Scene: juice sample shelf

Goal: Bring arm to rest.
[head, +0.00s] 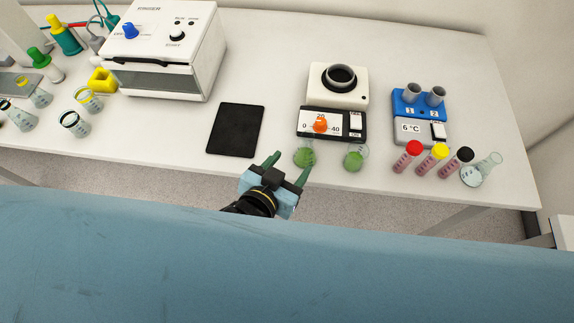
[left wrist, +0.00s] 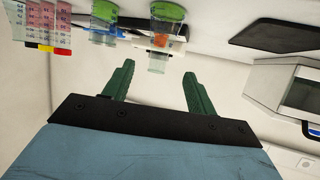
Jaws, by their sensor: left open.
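My left gripper (head: 286,166) is at the front edge of the white table, just left of a small flask with green contents (head: 305,157). Its two green fingers are apart with nothing between them. In the left wrist view the open fingers (left wrist: 158,88) show with empty space between, and the green-filled flask (left wrist: 164,28) appears beyond them. A second flask with green contents (head: 354,159) stands to the right. My right gripper is in neither view.
A black pad (head: 236,130) lies left of the gripper. Behind the flasks stands a white device (head: 338,88). A white oven-like box (head: 165,50) and several flasks occupy the left. The table's front edge is close.

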